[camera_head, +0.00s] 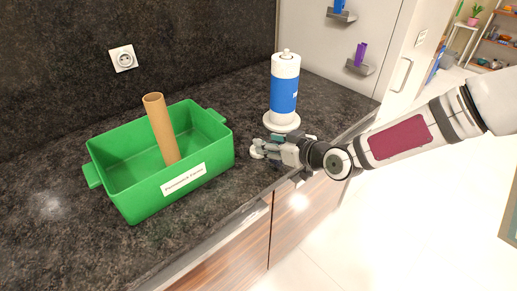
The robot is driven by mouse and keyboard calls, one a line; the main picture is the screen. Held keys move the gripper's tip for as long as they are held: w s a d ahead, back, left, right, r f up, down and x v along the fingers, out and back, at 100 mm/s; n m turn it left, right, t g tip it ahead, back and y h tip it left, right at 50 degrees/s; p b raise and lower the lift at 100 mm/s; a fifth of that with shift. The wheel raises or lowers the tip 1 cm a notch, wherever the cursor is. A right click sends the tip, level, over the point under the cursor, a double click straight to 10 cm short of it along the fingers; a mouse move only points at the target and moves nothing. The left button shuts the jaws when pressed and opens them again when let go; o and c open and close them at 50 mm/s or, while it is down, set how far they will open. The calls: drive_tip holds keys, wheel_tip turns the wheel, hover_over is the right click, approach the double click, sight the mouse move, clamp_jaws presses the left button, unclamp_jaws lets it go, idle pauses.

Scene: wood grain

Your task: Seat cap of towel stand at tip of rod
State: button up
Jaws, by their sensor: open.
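The towel stand (282,122) stands upright on the dark counter, with its round white base showing. A paper towel roll with a blue label (284,95) sits on it. The tip of the rod (286,51) shows as a small pale end above the roll; I cannot make out its exact shape. A small pale round piece (256,153), which looks like the cap, lies on the counter at my gripper's fingers. My gripper (264,148) is open and low over the counter, in front and left of the stand's base. The fingers partly hide the pale piece, and I cannot tell whether they touch it.
A green crate (185,187) stands left of my gripper, with a brown cardboard tube (161,130) leaning in it. The counter's front edge runs below my gripper. A wall with small shelves (361,68) rises behind and right of the stand. Counter behind the crate is clear.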

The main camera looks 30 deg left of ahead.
drive_tip(key=shift+x, duration=2.6)
drive_tip(key=shift+s+f, duration=0.2)
drive_tip(key=c, duration=1)
